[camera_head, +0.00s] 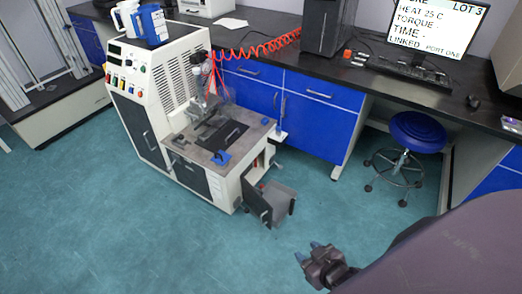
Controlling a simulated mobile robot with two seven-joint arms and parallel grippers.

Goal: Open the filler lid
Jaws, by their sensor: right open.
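The rubber rheometer (140,90) is a white cabinet with a control panel, standing left of centre. Its low deck (190,150) carries a dark plate or cover (222,135) and a small blue part (221,157) at the front edge. I cannot tell for sure which part is the filler lid. A small dark door or bin (268,203) stands out from the cabinet's lower right side. My right gripper (309,252) is open and empty over the floor, in front of the machine and well apart from it. My left gripper is out of view.
A white jug (125,17) and a blue jug (151,24) stand on the machine. A red coiled hose (262,48) runs behind it. A bench with blue cabinets (319,115) lines the back. A blue stool (417,131) stands right. The green floor between is clear.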

